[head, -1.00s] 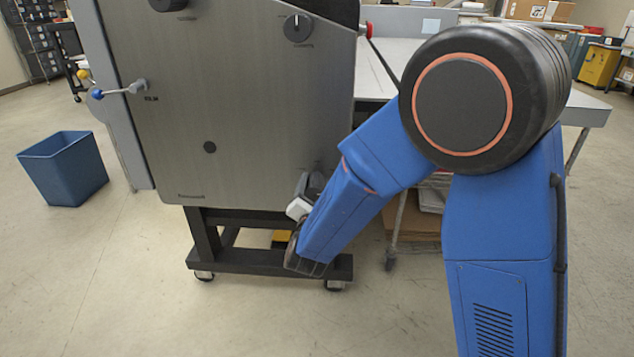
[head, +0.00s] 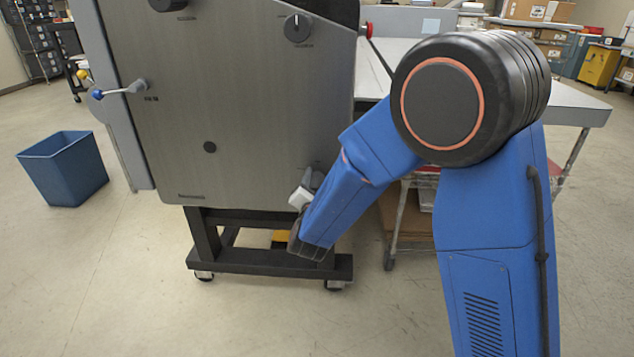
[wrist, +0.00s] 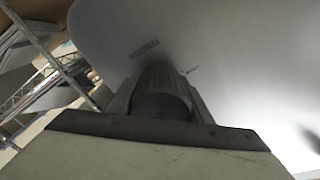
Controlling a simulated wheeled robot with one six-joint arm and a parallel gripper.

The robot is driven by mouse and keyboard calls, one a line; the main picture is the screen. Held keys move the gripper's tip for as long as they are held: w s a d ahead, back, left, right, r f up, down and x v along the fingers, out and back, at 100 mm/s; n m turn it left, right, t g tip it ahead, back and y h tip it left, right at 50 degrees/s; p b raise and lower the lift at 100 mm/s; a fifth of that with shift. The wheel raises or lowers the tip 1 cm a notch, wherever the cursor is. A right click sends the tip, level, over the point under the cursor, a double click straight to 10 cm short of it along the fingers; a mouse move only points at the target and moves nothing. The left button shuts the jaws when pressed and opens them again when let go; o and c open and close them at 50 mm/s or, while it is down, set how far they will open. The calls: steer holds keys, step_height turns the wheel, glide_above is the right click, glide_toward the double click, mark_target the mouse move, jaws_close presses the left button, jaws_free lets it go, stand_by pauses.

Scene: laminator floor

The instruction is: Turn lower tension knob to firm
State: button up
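The lower tension knob (wrist: 160,78) shows in the wrist view as a dark round body in front of the grey panel. My gripper (wrist: 160,92) has one finger on each side of it, and the knob fills the space between them. In the head view my gripper (head: 313,181) is at the lower right of the laminator's side panel (head: 235,110), partly behind my blue forearm. The knob's face and pointer are hidden there, so I cannot read its setting. A black upper knob (head: 297,28) with a white pointer sits near the panel's top.
A lever with a blue ball (head: 98,95) sticks out at the panel's left. The machine stands on a dark wheeled frame (head: 260,263). A grey table (head: 560,105) is behind my arm. A blue bin (head: 62,170) stands left on open floor.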

steer(key=shift+n, duration=0.3)
steer(key=n, duration=0.9)
steer(key=shift+a+n, duration=0.1)
steer(key=shift+n, duration=2)
steer(key=o, duration=1)
steer(key=shift+o, duration=0.2)
steer(key=s, duration=1.7)
steer(key=shift+s+a, duration=0.25)
steer(key=shift+a, duration=0.1)
